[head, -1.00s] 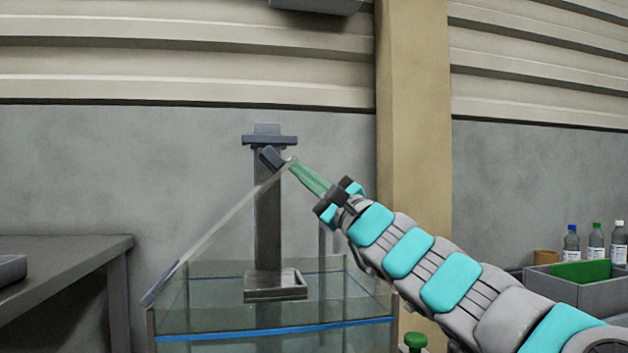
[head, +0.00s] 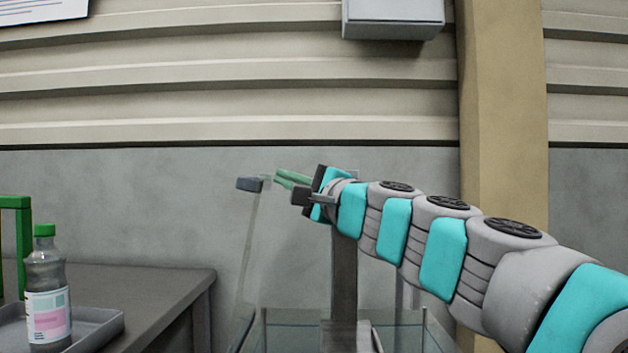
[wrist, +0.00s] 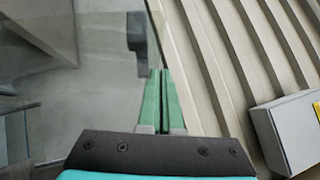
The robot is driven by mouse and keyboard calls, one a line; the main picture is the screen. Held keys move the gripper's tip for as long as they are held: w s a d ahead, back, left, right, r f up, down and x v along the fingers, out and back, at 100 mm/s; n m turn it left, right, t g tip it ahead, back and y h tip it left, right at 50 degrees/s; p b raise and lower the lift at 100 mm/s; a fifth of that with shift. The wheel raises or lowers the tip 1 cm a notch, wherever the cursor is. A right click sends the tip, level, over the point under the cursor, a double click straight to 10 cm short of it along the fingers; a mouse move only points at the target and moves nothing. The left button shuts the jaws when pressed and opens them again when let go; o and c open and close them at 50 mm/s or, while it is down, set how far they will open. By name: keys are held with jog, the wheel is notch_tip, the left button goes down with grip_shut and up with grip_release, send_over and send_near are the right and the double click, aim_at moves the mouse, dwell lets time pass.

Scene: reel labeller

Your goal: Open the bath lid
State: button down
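The bath (head: 398,330) is a clear glass tank low in the head view, with only its upper part showing. Its clear glass lid (head: 249,250) stands steeply raised from the left side, close to upright. A dark handle (head: 250,184) sits at the lid's top edge; it also shows in the wrist view (wrist: 137,45). My gripper (head: 278,178) has green fingers, shut together, just right of the handle at the lid's top. In the wrist view the fingers (wrist: 158,72) lie alongside the lid's edge with nothing visible between them. Whether they touch the lid I cannot tell.
A grey post (head: 344,285) stands at the bath behind my arm. A dark table (head: 150,290) at left holds a tray (head: 100,325) with a green-capped bottle (head: 46,295). A grey wall box (head: 393,20) hangs above; a beige pillar (head: 500,120) stands at right.

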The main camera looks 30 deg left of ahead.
jog(key=s+a, duration=0.1)
jog(key=a, duration=0.1)
jog(key=s+a+r, duration=0.1)
jog(key=a, duration=0.1)
jog(key=s+a, duration=0.2)
jog(key=shift+a+r, duration=0.2)
jog(key=shift+r, duration=0.05)
jog(key=shift+s+a, duration=0.4)
jog(key=shift+a, duration=0.25)
jog(key=shift+d, duration=0.1)
jog(key=shift+w+d, duration=0.25)
jog(key=d, duration=0.1)
jog(key=w+d, duration=0.1)
jog(key=d, duration=0.1)
jog(key=shift+w+d+r, duration=0.15)
jog(key=shift+w+d, duration=0.1)
jog(key=shift+d, duration=0.05)
jog(key=r+b+v, duration=0.1)
jog(key=r+v, duration=0.1)
jog(key=v, duration=0.7)
jog(key=shift+d+r, duration=0.2)
jog(key=shift+r, duration=0.1)
